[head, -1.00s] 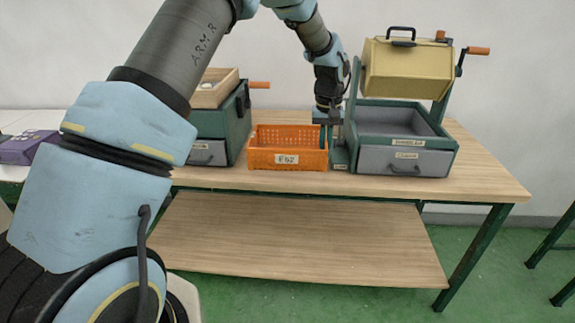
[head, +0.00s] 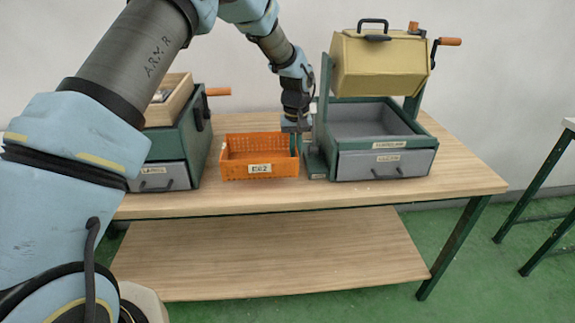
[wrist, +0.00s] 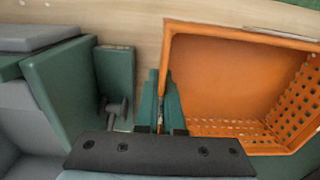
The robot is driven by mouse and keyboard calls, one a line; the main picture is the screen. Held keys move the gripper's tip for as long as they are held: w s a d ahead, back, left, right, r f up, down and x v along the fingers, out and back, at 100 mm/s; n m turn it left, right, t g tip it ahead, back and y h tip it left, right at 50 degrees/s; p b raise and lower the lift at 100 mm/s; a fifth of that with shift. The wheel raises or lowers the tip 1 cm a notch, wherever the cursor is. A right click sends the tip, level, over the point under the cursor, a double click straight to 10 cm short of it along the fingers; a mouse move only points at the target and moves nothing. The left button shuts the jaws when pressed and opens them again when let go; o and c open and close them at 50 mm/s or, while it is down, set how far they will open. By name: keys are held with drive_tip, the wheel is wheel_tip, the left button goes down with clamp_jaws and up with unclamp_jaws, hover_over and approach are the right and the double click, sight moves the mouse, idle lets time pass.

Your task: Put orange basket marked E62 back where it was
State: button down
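The orange basket (head: 231,172) with the label E62 is at the table's rear middle, between two green machines. It is upright and looks empty; I cannot tell whether its bottom touches the tabletop. My gripper (head: 294,148) is at the basket's right end and points down. In the wrist view, my gripper (wrist: 161,100) has one green finger on each side of the basket's end wall, close together and shut on it. The basket (wrist: 225,75) fills the right of that view.
A green machine with a yellow drum (head: 380,68) and grey drawer (head: 360,166) stands close to the basket's right. Another green machine (head: 182,142) with a wooden tray stands to its left. The table's front strip (head: 300,192) and the lower shelf (head: 270,255) are clear.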

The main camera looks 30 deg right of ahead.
drive_tip(key=shift+f+p, duration=0.6)
drive_tip(key=shift+f, duration=1.8)
drive_tip(key=shift+f, duration=0.15)
drive_tip(key=c, duration=1)
unclamp_jaws()
drive_tip(key=shift+c, duration=0.2)
